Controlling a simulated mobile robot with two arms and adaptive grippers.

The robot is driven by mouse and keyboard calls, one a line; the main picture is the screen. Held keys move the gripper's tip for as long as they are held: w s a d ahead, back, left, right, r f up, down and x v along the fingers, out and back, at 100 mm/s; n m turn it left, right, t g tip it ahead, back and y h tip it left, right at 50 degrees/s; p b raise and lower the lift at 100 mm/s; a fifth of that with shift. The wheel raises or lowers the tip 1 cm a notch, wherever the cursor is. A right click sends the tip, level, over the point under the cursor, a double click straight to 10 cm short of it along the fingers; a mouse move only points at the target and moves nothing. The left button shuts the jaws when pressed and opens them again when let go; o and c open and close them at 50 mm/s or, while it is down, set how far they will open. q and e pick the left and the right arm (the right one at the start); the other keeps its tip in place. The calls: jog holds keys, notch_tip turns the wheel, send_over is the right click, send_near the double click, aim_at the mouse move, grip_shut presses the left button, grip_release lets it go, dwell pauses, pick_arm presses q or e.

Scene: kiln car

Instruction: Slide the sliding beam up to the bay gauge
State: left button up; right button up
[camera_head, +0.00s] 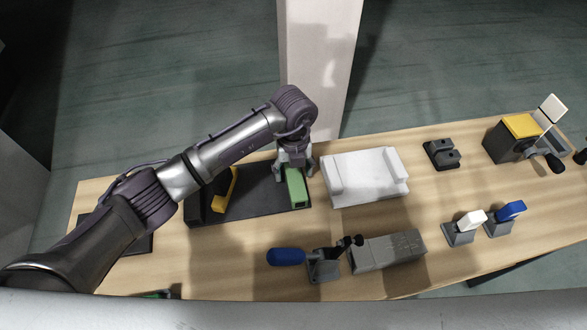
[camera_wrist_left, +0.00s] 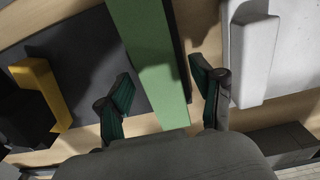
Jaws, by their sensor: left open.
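A green beam (camera_head: 296,187), which looks like the sliding beam, lies across the right end of a dark flat deck (camera_head: 252,196). My left gripper (camera_head: 294,168) is open over its far end. In the left wrist view the green beam (camera_wrist_left: 156,62) runs between the two spread fingers, with a gap seen on the right side. A yellow angled piece (camera_head: 229,183) by a black block (camera_head: 206,203) stands at the deck's left part. It may be the bay gauge; I cannot be sure. Bare deck separates it from the green beam. My right gripper is not in view.
A white tray-like block (camera_head: 364,178) lies close right of the deck. In front are a blue-handled lever (camera_head: 287,257) and a grey block (camera_head: 390,250). Switches, a dark block and a yellow-topped box (camera_head: 520,125) are farther right. A pale post (camera_head: 318,65) rises behind.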

pick_arm(q)
jog(key=shift+f, duration=0.45)
jog(key=shift+c, duration=0.2)
grip_shut()
